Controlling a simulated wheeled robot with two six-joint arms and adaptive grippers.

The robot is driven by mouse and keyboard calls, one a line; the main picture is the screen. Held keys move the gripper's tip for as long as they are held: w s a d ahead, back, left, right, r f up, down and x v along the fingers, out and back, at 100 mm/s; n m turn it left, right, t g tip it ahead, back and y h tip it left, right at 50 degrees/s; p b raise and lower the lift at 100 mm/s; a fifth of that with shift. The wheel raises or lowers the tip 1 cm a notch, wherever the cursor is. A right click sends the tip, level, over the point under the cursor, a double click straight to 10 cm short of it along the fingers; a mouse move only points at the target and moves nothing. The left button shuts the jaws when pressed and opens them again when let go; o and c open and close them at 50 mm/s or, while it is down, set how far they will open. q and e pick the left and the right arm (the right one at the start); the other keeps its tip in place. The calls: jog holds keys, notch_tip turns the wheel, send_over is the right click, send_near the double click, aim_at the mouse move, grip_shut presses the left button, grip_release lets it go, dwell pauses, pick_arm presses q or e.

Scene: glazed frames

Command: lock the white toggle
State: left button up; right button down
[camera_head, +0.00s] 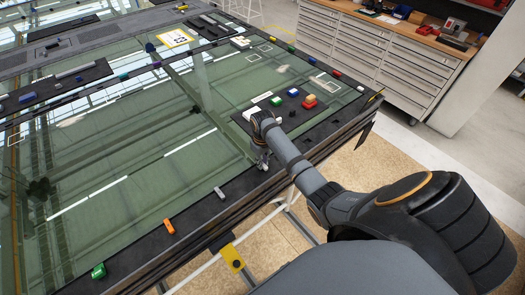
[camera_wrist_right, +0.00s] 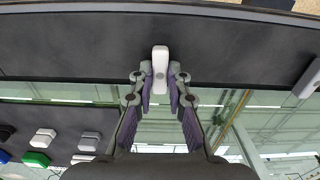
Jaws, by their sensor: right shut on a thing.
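The white toggle (camera_wrist_right: 160,62) stands on the dark frame edge in the right wrist view, long side pointing away from me. My right gripper (camera_wrist_right: 159,88) is shut on its near end, with one finger on each side. In the head view my right gripper (camera_head: 262,163) is at the front edge of the glazed frame (camera_head: 200,208). There the toggle is too small and covered to make out. My left gripper is not in view.
A grey toggle (camera_head: 219,192), an orange one (camera_head: 168,226) and a green one (camera_head: 98,271) sit along the same edge. A dark mat (camera_head: 318,116) with several coloured pieces lies beyond my gripper. A drawer cabinet (camera_head: 375,52) stands behind.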

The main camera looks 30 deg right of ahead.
dwell(0.4)
jog(key=c, duration=1.3)
grip_release()
notch_tip(320, 180, up, 12)
